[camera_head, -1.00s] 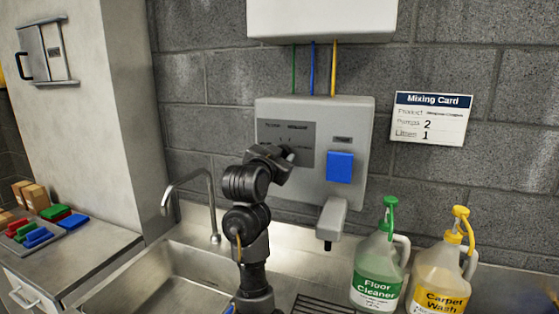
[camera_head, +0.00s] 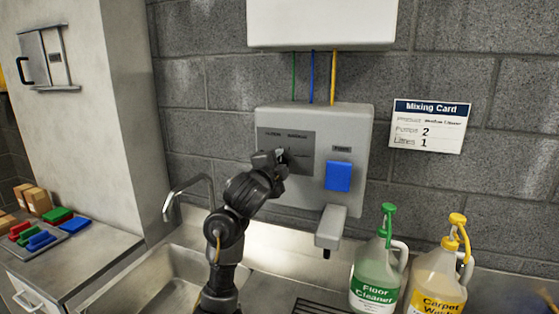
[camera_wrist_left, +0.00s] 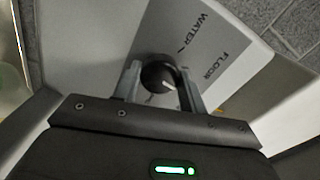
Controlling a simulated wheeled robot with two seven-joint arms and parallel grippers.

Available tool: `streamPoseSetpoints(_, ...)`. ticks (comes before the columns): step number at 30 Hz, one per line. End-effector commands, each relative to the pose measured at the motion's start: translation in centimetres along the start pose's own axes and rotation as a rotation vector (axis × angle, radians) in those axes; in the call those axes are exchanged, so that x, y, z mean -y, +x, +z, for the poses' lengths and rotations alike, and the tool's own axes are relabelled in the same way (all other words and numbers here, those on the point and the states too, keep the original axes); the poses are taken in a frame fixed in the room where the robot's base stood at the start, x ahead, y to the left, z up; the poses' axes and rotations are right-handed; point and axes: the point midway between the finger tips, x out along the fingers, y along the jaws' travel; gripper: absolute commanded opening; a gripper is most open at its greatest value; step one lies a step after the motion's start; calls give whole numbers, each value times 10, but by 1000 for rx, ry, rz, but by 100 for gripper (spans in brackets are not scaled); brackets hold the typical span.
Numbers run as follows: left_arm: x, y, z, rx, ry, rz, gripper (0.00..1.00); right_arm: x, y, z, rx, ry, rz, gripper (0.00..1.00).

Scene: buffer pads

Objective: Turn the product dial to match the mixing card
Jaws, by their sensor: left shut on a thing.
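The product dial (camera_wrist_left: 158,76) is a dark round knob with a pale mark on the dispenser's grey label panel (camera_head: 301,144). My left gripper (camera_wrist_left: 160,88) has a finger on either side of the dial and is shut on it. In the head view my left gripper (camera_head: 281,160) covers most of the dial. In the wrist view the words "Water" and "Floor" show on the panel beside it. The mixing card (camera_head: 429,125) hangs on the wall at right. It reads Pumps 2 and Litres 1; its product line is too small to read surely.
A blue button (camera_head: 339,176) and a spout (camera_head: 330,228) are on the dispenser, right of my arm. Floor cleaner (camera_head: 378,272) and carpet wash (camera_head: 439,278) jugs stand at lower right. A tap (camera_head: 189,190) and sink (camera_head: 170,280) lie at left.

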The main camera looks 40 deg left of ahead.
Motion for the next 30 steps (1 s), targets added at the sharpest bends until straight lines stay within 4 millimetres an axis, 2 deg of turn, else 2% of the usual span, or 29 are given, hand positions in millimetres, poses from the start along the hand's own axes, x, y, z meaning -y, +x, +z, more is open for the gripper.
streamPoseSetpoints(12,0,0,1,2,220,-1,19,-1,-2,0,1,-1,1,92)
streamPoseSetpoints(30,1,0,0,1,260,-1,19,-1,-2,0,1,-1,1,92)
